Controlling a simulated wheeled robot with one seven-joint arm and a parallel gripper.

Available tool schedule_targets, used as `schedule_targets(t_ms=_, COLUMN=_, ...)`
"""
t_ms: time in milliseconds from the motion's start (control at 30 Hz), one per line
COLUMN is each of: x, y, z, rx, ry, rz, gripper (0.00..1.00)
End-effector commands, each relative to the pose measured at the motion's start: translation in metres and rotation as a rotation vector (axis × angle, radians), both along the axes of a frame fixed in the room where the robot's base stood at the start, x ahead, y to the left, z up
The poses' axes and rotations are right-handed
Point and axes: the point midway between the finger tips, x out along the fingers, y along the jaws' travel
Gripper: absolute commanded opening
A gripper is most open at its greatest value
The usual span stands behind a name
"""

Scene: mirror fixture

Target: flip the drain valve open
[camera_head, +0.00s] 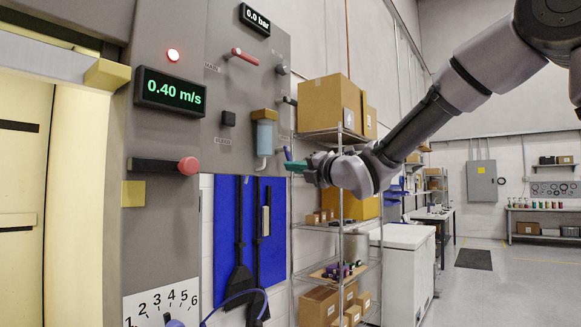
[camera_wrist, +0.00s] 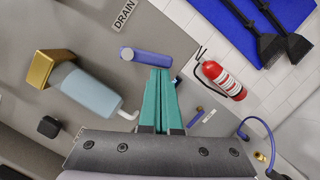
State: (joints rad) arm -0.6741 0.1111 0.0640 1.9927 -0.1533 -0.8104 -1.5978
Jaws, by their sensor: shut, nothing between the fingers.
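The drain valve's blue lever (camera_wrist: 148,57) shows in the wrist view below the DRAIN label (camera_wrist: 124,15). It lies nearly across the picture, with its round silver pivot at its left end. In the head view the lever (camera_head: 288,154) is a small blue piece at the grey panel's right edge, partly hidden by my gripper. My gripper (camera_head: 296,167) has teal fingers, which are shut and empty. In the wrist view the fingertips (camera_wrist: 159,71) overlap the lower edge of the lever near its free right end. I cannot tell whether they touch it.
A filter bowl with a brass cap (camera_wrist: 41,69) and bent outlet sits left of the fingers. A red main lever (camera_head: 244,56) is higher on the panel (camera_head: 163,22). A fire extinguisher (camera_wrist: 221,79) and a wire shelf (camera_head: 330,135) stand to the right.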

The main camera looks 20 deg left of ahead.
Motion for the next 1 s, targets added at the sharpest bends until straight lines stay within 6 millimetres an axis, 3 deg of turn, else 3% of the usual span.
schedule_targets(t_ms=700, x=0.031, y=-0.013, z=0.009, rx=-0.259, ry=-0.625, rz=-0.001, gripper=0.00)
schedule_targets(t_ms=1000, x=0.036, y=-0.015, z=0.015, rx=-0.330, ry=-0.799, rz=0.000, gripper=0.00)
